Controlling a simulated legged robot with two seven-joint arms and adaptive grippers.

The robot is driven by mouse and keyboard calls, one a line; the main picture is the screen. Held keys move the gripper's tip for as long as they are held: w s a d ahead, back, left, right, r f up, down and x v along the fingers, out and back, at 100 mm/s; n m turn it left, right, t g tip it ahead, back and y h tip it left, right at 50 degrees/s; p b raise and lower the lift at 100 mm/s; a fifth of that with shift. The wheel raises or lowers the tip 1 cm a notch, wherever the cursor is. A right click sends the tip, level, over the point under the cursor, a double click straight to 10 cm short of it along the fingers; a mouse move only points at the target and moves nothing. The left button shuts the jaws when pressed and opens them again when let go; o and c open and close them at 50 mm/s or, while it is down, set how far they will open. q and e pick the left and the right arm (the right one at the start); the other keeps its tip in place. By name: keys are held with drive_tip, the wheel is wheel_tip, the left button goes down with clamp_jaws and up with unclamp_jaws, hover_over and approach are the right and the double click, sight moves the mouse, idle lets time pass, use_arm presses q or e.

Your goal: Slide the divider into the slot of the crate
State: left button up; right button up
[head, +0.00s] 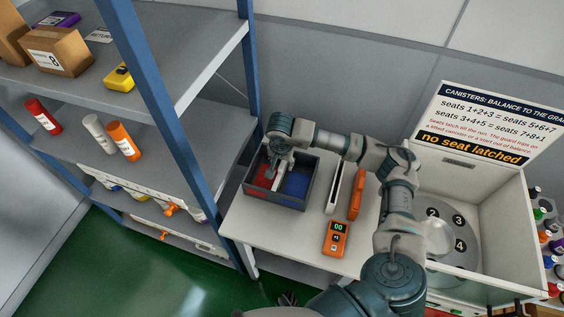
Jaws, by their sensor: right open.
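The dark grey crate (272,202) stands on the white table, with a red area on its left and a blue area on its right. My right gripper (275,172) is open over the crate, reaching down around the line between red and blue. A pale grey strip shows there, but I cannot tell whether it is a finger or a divider in the slot. A narrow white piece with dark edges (333,188) is on the table right of the crate, apart from it; whether it is the divider is unclear. The slot is hidden. My left gripper is not seen.
An orange bar (356,193) and an orange meter (336,238) lie on the table (290,237). A white-walled station (490,190) with a numbered round plate stands at right. A shelf with blue posts (177,145) is close on the left.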

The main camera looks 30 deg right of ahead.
wheel_tip(320, 180, up, 11)
drive_tip(key=s+a, duration=0.1)
drive_tip(key=shift+s+r, duration=0.15)
drive_tip(key=shift+s, duration=0.15)
drive_tip(key=shift+r, duration=0.1)
